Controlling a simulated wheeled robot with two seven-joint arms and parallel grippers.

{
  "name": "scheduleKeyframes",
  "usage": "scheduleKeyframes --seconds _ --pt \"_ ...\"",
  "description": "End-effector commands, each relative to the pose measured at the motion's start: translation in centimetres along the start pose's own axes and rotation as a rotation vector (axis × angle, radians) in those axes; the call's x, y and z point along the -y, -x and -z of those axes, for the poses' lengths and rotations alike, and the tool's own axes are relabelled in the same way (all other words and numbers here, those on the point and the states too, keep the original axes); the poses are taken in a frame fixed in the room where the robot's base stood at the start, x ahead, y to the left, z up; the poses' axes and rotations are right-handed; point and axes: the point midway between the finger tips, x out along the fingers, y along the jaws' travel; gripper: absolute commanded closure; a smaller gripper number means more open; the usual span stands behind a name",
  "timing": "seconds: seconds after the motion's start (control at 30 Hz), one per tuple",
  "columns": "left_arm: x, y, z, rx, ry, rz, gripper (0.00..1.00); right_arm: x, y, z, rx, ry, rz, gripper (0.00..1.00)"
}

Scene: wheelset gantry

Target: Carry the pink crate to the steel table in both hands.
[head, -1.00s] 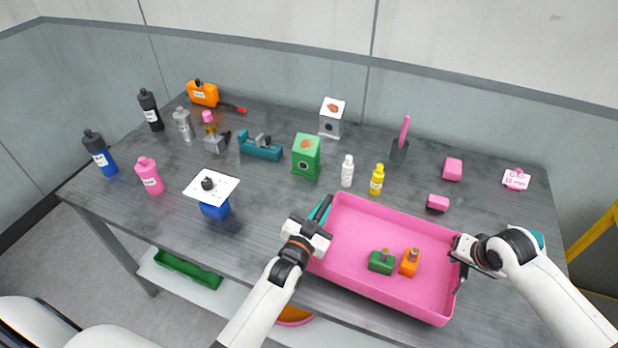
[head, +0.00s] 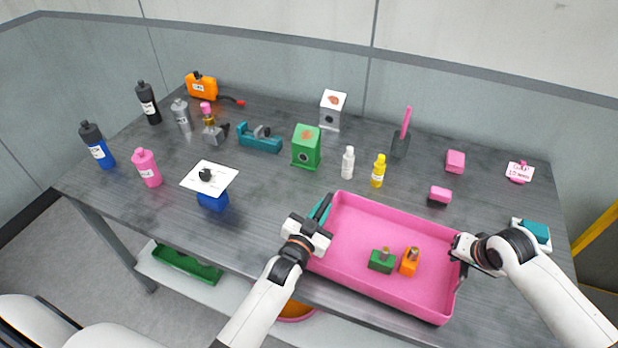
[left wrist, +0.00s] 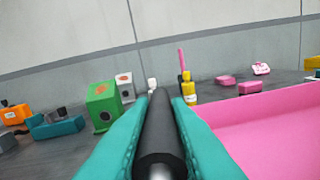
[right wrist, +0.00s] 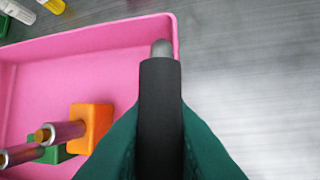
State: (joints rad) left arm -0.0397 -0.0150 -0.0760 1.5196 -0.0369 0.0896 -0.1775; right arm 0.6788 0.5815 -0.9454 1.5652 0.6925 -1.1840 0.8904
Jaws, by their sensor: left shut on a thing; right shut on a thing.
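The pink crate (head: 345,225) is at the front right of the grey-topped table (head: 265,215), its near side over the table's front edge. I cannot tell whether its bottom touches the top. A green piece (head: 381,262) and an orange piece (head: 409,263) stand inside it. My left gripper (head: 321,212) is at its left side, shut on a dark bar-shaped handle (left wrist: 165,135). My right gripper (head: 460,262) is at its right side, shut on a similar dark handle (right wrist: 160,105). The crate looks about level.
Behind the crate stand a white bottle (head: 348,163), a yellow bottle (head: 378,171) and a pink block (head: 440,195). A teal item (head: 536,231) lies near my right arm. A blue box under a white plate (head: 212,200) is to the left. Bare tabletop lies between.

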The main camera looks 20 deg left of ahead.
Motion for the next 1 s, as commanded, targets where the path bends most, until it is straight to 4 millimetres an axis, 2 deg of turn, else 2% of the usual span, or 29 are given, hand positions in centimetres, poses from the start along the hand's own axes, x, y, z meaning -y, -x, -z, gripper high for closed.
scheduleKeyframes --seconds 0.3,0.33,0.47,0.77,0.87,1.0 --pt "0.3 -0.1 1.9 0.004 -0.001 -0.002 1.0 0.5 -1.8 0.6 0.003 -0.001 0.001 1.0" --pt "0.3 0.0 2.0 0.0 -0.001 -0.001 0.82 0.5 -1.8 0.7 0.001 -0.001 0.002 0.82" --pt "0.3 0.0 1.8 -0.001 -0.001 -0.001 0.62 0.5 -1.6 0.7 0.0 -0.001 0.002 0.62" --pt "0.3 0.1 1.8 0.0 0.0 0.0 0.62 0.4 -1.6 0.7 0.0 0.0 0.001 0.62" --pt "0.3 0.9 1.8 -0.001 0.0 0.0 0.62 0.4 -1.6 0.7 0.0 0.0 0.0 0.62" --pt "0.3 3.3 1.8 -0.002 0.0 0.0 0.62 0.3 -1.6 0.7 0.0 0.0 0.0 0.62"
